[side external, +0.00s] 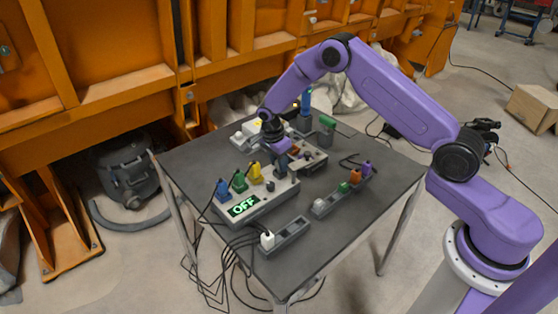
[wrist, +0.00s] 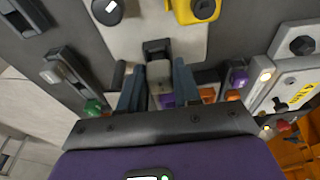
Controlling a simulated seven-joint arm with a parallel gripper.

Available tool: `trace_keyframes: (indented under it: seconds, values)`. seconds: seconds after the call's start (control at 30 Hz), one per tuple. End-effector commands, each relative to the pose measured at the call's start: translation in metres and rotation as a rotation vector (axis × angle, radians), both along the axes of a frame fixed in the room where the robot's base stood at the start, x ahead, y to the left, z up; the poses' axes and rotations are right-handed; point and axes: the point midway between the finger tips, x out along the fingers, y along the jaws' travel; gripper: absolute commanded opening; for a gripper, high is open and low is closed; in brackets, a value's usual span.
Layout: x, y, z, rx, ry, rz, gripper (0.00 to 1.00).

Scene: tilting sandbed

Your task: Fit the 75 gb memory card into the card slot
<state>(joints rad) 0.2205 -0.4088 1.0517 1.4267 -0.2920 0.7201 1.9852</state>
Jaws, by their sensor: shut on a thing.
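My gripper (wrist: 158,72) is shut on a small grey piece (wrist: 160,88) between its two blue-grey fingers. No label can be read on it, so I cannot tell whether it is the 75 gb memory card. In the side view my gripper (side external: 283,168) points down near the far right end of the light panel (side external: 262,204) with the OFF display. A dark fitting (wrist: 157,47) sits just beyond the fingertips in the wrist view; I cannot tell whether they touch. I cannot identify the card slot; the gripper hides part of this area.
A grey rack with a white plug (side external: 267,240) is in front. Another rack holds green, orange and purple pieces (side external: 355,175). Table (side external: 200,155) is clear at left.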

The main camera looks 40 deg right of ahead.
Motion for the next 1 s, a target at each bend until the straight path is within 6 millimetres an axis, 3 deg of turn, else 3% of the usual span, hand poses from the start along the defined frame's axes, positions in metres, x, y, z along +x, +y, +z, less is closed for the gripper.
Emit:
trace_keyframes:
  seconds: [0.43,1.0]
  values:
    - [0.0,0.0,-0.001,0.001,0.001,0.001,0.0]
    - [0.0,0.001,0.024,0.0,-0.001,0.001,0.0]
